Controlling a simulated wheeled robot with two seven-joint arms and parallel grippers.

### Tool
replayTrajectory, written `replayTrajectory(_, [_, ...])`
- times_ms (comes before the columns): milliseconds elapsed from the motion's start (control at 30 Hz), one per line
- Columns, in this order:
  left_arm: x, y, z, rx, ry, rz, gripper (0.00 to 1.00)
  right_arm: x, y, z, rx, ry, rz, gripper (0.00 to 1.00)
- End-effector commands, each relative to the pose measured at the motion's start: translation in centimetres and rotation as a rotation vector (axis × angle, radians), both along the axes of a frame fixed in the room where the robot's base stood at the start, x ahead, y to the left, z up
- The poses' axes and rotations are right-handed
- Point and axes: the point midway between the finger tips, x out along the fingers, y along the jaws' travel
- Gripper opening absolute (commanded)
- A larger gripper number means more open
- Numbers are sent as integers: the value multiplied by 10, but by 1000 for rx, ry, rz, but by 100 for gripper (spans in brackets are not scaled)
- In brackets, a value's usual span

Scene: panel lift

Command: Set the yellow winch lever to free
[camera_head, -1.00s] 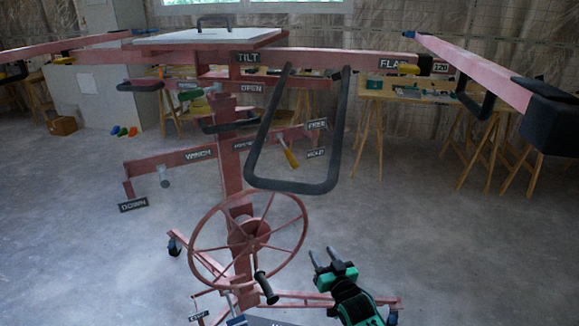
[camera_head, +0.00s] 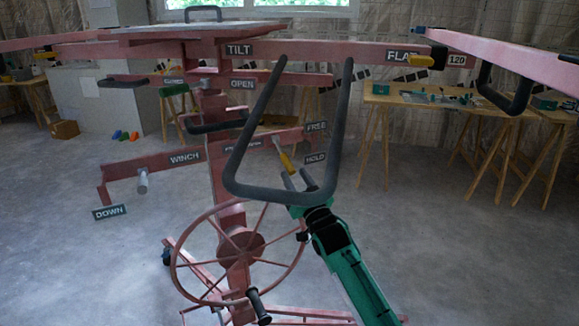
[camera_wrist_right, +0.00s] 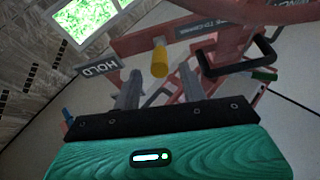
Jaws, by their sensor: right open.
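The yellow winch lever (camera_head: 286,160) hangs from the red crossbar between the FREE sign (camera_head: 316,126) and the HOLD sign (camera_head: 315,158). It points down and right, its yellow grip closer to HOLD. My right gripper (camera_head: 297,180) is open and empty just below the grip, seen through the black loop handle (camera_head: 280,196). In the right wrist view the yellow grip (camera_wrist_right: 159,61) stands ahead of and between the two open fingers (camera_wrist_right: 160,88), apart from them. The HOLD sign (camera_wrist_right: 100,73) is left of it there. My left gripper is not in view.
The red handwheel (camera_head: 238,256) with its black knob stands below the crossbar. The black loop handle hangs in front of my right gripper in the head view. The WINCH sign (camera_head: 185,158) and a grey crank are further left. Wooden tables stand behind; the floor at right is clear.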

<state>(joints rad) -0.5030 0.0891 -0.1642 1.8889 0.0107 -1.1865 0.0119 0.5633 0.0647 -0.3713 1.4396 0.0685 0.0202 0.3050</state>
Motion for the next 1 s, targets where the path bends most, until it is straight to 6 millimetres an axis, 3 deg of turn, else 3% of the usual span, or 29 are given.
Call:
replayTrajectory(300, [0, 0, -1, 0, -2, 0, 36, 35, 14, 16, 0, 0, 0, 42])
replayTrajectory(700, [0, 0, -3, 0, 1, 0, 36, 40, 16, 17, 0, 1, 0, 42])
replayTrajectory(933, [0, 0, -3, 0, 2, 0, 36, 40, 16, 17, 1, 1, 0, 0])
replayTrajectory(1000, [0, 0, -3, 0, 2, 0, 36, 40, 16, 17, 1, 1, 0, 0])
